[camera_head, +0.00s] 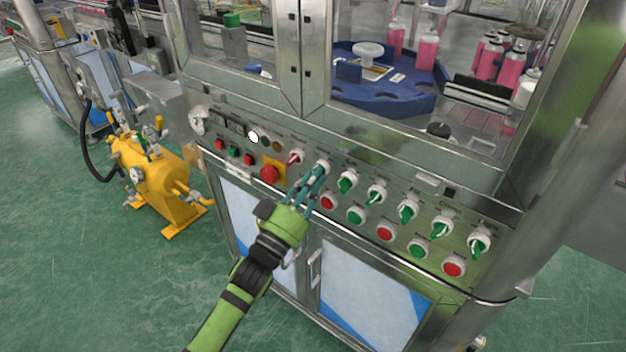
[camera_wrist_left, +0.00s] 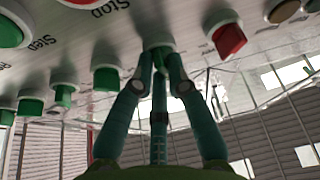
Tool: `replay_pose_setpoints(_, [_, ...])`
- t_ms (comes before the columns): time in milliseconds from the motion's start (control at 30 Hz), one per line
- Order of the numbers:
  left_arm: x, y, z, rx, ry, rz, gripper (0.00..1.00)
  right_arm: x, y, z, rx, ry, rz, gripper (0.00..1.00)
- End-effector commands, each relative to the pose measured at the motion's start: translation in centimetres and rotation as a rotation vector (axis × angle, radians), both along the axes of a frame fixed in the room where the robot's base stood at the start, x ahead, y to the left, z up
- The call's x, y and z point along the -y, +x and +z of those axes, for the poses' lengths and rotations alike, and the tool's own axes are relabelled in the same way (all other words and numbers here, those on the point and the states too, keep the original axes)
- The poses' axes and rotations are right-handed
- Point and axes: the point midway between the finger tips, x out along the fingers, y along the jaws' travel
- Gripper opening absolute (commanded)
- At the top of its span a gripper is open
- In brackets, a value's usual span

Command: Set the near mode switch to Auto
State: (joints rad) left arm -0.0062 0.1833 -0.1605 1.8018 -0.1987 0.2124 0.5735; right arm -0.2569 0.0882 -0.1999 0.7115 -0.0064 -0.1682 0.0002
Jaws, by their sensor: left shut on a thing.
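My left gripper (camera_head: 317,174) reaches the control panel and is shut on a selector switch (camera_head: 322,165), the one just right of the red selector switch (camera_head: 294,157). In the left wrist view the fingers (camera_wrist_left: 158,70) close around this switch's green knob (camera_wrist_left: 157,49), with its pale collar showing above them. The fingers hide most of the knob, so I cannot tell which position it points to. I cannot read its label. My right gripper is not in view.
Several green selector switches, such as this one (camera_head: 347,182), run to the right. Red and green push buttons (camera_head: 328,202) sit close below. A red emergency stop (camera_head: 270,174) is at left. A yellow tank (camera_head: 150,175) stands on the floor. Glass-fronted machine above.

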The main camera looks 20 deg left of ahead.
Motion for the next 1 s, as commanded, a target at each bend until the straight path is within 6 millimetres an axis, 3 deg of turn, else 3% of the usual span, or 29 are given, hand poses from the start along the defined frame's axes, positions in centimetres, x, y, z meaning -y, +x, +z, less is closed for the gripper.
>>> replay_pose_setpoints(267, [-0.3,0.1,-0.1,0.088,0.252,0.0,0.0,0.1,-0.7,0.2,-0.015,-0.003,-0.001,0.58])
replay_pose_setpoints(500, [-0.4,0.2,0.0,0.158,0.439,0.0,0.0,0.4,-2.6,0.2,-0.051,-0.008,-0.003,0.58])
replay_pose_setpoints(1000, [-0.5,0.2,-0.1,0.231,0.639,0.0,0.0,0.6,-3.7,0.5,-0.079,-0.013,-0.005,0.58])
